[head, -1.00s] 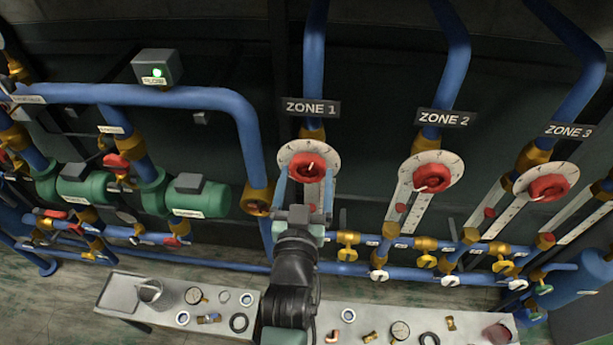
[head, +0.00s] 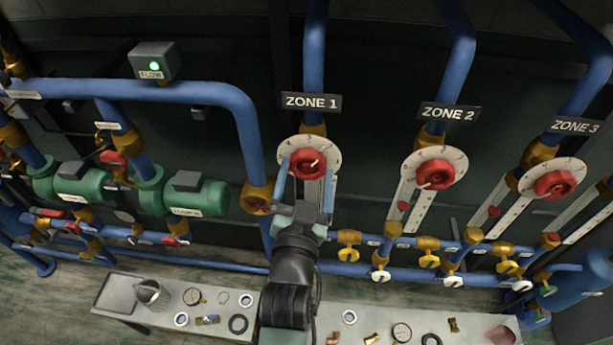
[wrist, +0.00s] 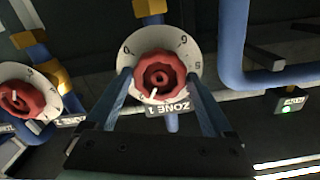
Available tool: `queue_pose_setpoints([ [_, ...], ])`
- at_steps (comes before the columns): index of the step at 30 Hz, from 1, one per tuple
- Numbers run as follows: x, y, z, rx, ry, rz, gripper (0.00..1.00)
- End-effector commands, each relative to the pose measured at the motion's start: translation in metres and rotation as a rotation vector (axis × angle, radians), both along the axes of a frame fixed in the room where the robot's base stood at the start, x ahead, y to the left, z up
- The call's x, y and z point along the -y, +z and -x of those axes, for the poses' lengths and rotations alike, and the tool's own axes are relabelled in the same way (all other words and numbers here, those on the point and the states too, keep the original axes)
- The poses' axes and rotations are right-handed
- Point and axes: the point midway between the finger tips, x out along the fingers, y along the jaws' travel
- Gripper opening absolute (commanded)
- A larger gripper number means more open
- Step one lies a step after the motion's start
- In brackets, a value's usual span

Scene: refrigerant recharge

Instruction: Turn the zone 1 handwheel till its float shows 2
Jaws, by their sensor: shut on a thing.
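The zone 1 handwheel (head: 308,164) is a red knob on a round white numbered dial (head: 331,150), under the ZONE 1 sign (head: 312,102). My gripper (head: 307,172) reaches up from below, with one finger on each side of the handwheel, shut on it. In the wrist view the handwheel (wrist: 160,78) sits between the fingers of my gripper (wrist: 160,76), and its white mark points down, slightly left, in that picture. The zone 1 float scale below the dial is mostly hidden behind my gripper; I cannot read its float.
The zone 2 handwheel (head: 434,174) and zone 3 handwheel (head: 554,183) are to the right. A blue pipe (head: 245,125) runs down close on the left. Brass valves (head: 349,244) line the pipes below. A bench (head: 262,312) with loose parts stands in front. A flow box (head: 153,62) shows a green light.

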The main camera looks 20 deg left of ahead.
Motion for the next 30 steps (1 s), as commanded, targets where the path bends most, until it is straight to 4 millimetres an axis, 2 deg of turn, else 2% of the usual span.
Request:
queue_pose_setpoints([
  [8,-0.0002,0.0058,-0.0004,0.007,0.001,-0.025,0.2],
  [15,-0.0006,0.0065,-0.0004,-0.028,0.002,-0.159,0.2],
  [23,-0.0007,0.0075,-0.0003,-0.029,0.002,-0.168,0.2],
  [26,-0.0002,0.0071,-0.0006,-0.046,0.001,-0.228,0.2],
  [27,-0.0004,0.0076,-0.0005,-0.052,0.002,-0.248,0.88],
  [29,-0.0007,0.0076,-0.0005,-0.052,0.002,-0.243,0.99],
  [30,-0.0008,0.0069,-0.0004,-0.054,0.002,-0.243,1.0],
])
